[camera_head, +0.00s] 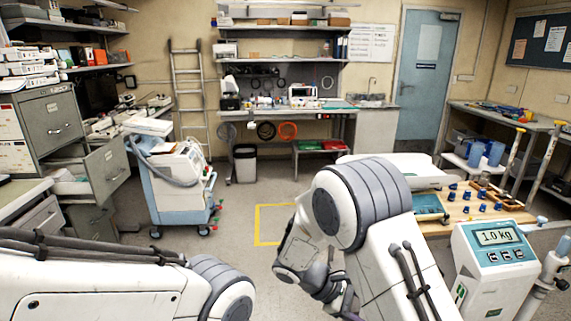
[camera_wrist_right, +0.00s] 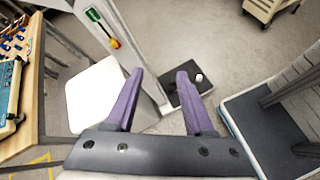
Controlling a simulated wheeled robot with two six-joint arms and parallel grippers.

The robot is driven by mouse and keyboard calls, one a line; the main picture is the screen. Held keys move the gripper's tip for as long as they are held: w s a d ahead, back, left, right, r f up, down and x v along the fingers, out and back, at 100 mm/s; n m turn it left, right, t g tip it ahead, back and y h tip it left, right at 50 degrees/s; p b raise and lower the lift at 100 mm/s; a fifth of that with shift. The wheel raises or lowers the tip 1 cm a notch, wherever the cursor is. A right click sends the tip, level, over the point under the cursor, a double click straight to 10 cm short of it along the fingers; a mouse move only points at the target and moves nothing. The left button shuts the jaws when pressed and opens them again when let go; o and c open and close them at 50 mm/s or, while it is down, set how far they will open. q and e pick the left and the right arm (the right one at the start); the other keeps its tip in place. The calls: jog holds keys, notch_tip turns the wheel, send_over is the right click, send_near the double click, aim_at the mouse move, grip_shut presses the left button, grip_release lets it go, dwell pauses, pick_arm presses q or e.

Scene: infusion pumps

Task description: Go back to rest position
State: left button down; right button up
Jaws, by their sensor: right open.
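My right gripper (camera_wrist_right: 160,76) is open in the right wrist view, with two purple fingers spread apart and nothing between them. It points down over the floor near a grey post. In the head view only a small purple part of the right gripper (camera_head: 346,302) shows at the bottom, beside my bent white arm. My left arm comes in along the bottom left of the head view. Its gripper is out of frame.
A scale display reading 1.0 kg (camera_head: 497,240) stands close to my right arm. A wooden workbench (camera_head: 470,213) with blue knobs is behind it. A blue-and-white cart (camera_head: 178,185) stands left of centre. The floor (camera_head: 225,215) between them is mostly clear.

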jog(key=s+a+r+m+y, duration=0.1)
jog(key=s+a+r+y, duration=0.2)
jog(key=s+a+y, duration=0.1)
jog(key=s+a+r+m+t+y, duration=0.1)
jog(key=s+a+r+y, duration=0.2)
jog(key=s+a, duration=0.3)
jog(key=s+a+r+m+t+y, duration=0.1)
jog(key=s+a+r+m+y, duration=0.1)
jog(key=s, duration=0.7)
jog(key=a+r+y, duration=0.1)
jog(key=a+y, duration=0.1)
jog(key=y, duration=0.1)
jog(key=shift+s+a, duration=0.35)
jog(key=shift+a, duration=0.05)
